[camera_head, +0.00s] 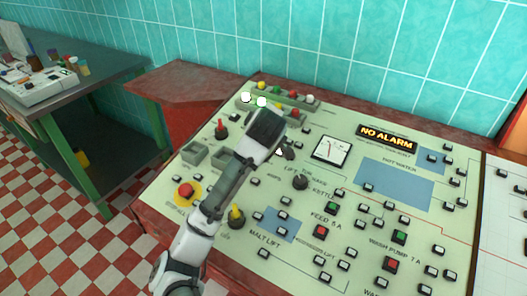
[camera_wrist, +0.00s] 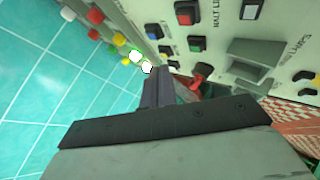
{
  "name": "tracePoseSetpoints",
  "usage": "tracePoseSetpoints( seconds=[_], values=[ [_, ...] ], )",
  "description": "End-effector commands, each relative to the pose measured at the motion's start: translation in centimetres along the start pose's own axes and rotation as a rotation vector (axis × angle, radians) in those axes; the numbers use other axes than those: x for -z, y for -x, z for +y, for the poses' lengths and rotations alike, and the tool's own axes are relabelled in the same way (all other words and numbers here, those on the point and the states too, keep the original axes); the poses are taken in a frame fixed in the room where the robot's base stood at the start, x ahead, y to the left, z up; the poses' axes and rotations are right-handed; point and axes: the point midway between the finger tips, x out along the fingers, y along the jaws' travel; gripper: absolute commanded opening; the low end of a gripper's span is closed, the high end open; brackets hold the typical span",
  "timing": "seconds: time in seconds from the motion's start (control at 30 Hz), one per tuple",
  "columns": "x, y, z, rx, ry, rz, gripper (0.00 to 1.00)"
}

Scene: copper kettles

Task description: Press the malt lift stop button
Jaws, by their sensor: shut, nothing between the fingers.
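In the wrist view a square red button (camera_wrist: 185,14) and a square green button (camera_wrist: 195,45) sit near a partly visible label reading "MALT LI". The red one looks like the malt lift stop button. In the head view both appear hidden behind my arm and gripper (camera_head: 267,127), which is over the upper left of the pale control panel (camera_head: 345,190). In the wrist view my gripper (camera_wrist: 157,78) is shut and empty, apart from the red button in the picture. Whether it touches the panel is unclear.
A red selector knob (camera_head: 221,129) and a red mushroom button (camera_head: 186,190) on yellow stand left of my arm. A yellow knob (camera_head: 236,216) is close to my forearm. A row of lamps (camera_head: 262,102) lines the back edge. Teal tiled wall (camera_head: 330,40) rises behind.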

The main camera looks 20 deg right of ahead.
Motion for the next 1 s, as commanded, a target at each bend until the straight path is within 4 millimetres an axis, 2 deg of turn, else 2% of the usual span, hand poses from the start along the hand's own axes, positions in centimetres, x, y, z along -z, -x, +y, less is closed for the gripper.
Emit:
tracePoseSetpoints(
  seconds=[0.03,0.33,1.0],
  values=[
    [-0.7,-0.9,-0.9,0.001,-0.001,0.001,0.0],
    [-2.6,-3.5,-2.6,-0.001,0.0,-0.003,0.0],
    [-2.8,-3.8,-2.7,-0.001,0.0,0.0,0.0]
  ],
)
